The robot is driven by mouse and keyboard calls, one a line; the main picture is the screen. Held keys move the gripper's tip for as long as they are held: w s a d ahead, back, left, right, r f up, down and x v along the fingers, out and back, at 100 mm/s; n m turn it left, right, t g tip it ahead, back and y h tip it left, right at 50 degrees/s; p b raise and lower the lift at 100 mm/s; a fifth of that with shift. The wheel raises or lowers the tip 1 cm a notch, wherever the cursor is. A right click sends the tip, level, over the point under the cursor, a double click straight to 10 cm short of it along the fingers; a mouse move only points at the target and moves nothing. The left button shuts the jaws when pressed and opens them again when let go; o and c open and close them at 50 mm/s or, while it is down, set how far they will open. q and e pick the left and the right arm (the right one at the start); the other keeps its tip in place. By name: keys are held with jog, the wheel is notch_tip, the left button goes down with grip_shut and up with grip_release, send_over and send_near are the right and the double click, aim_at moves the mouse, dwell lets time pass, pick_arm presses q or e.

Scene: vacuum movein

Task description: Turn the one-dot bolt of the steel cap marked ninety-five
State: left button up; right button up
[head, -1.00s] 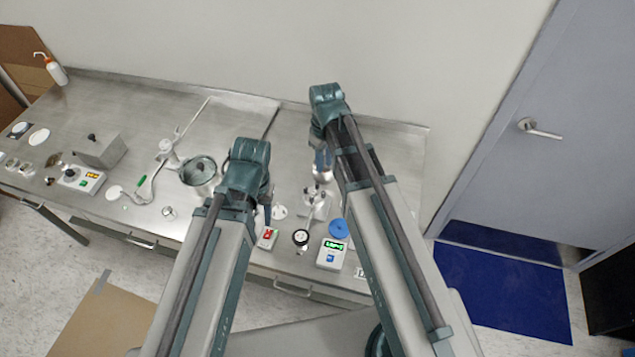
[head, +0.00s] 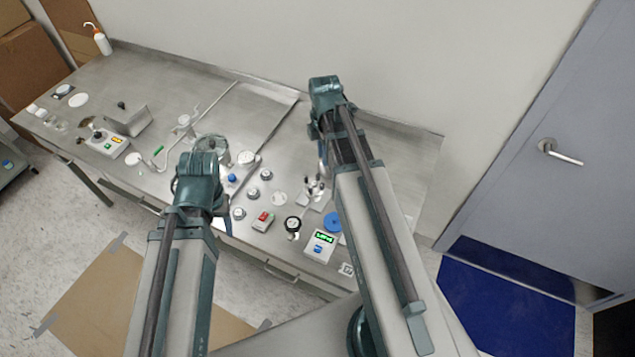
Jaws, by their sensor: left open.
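Several small round steel caps sit on the bench between my arms: one at the back (head: 266,174), one in the middle (head: 252,193) and one in front (head: 239,213). Their markings and any bolt dots are too small to read, so I cannot tell which is ninety-five. My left gripper (head: 227,222) is low beside the front cap, just to its left, open, its fingers largely hidden by its own wrist. My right gripper (head: 322,160) is over the back right of the bench, mostly hidden behind its own arm, and its jaws cannot be made out.
A glass vessel (head: 212,150) stands behind my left wrist. The back of the bench (head: 215,85) has clear room.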

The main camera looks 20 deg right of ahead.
aim_at(322, 184)
jog(key=shift+f, duration=0.1)
notch_tip(322, 184, down, 14)
jog(key=b, duration=1.4)
jog(key=shift+r, duration=0.2)
grip_shut()
